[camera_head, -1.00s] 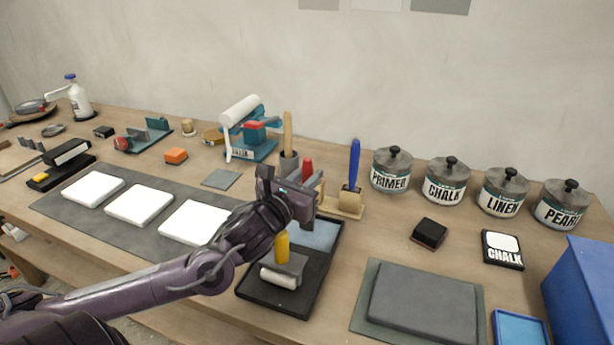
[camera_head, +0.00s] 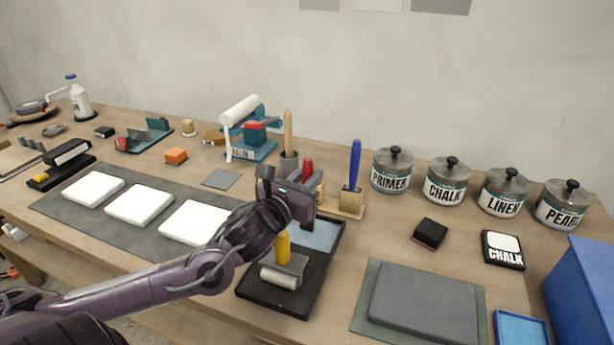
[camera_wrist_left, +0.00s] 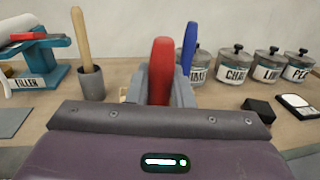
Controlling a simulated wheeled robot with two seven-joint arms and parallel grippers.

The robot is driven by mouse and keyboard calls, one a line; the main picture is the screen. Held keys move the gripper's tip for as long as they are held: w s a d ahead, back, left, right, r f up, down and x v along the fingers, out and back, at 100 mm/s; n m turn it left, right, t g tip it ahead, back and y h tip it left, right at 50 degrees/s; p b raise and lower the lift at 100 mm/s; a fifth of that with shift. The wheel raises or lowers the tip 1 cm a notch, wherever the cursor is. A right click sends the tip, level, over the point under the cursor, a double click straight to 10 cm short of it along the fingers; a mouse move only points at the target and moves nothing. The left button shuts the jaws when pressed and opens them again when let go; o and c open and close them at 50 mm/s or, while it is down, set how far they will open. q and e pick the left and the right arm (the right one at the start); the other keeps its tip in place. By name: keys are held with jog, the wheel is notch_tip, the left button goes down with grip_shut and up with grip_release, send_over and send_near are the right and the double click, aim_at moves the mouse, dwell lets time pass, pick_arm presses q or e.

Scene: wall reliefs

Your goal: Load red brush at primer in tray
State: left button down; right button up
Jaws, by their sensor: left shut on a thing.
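The red brush (camera_head: 308,168) shows as a red handle standing up beside my left gripper (camera_head: 303,208). The handle also shows in the left wrist view (camera_wrist_left: 161,70), rising upright just beyond the gripper body. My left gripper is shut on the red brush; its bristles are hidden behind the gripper. The gripper is over the far end of the black tray (camera_head: 243,291). A pale blue-grey pool of primer (camera_head: 322,236) lies in the tray's far part, partly covered by my gripper and arm. I cannot tell whether the bristles touch it. My right gripper is out of view.
A small roller with a yellow handle (camera_head: 283,248) lies in the tray's near part. Close behind stand a wooden stand (camera_head: 350,210) with a blue brush (camera_head: 354,165) and a grey cup (camera_head: 289,164) with a wooden stick. Labelled jars, PRIMER (camera_head: 391,172) among them, line the back right.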

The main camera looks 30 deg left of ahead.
pick_arm(q)
jog(key=shift+f, duration=0.4)
jog(key=shift+w+r+p, duration=0.2)
jog(key=shift+r+p, duration=0.85)
jog(key=shift+r, duration=0.25)
jog(key=shift+s+r+p, duration=0.1)
jog(key=shift+r+p, duration=1.6)
jog(key=shift+r, duration=0.9)
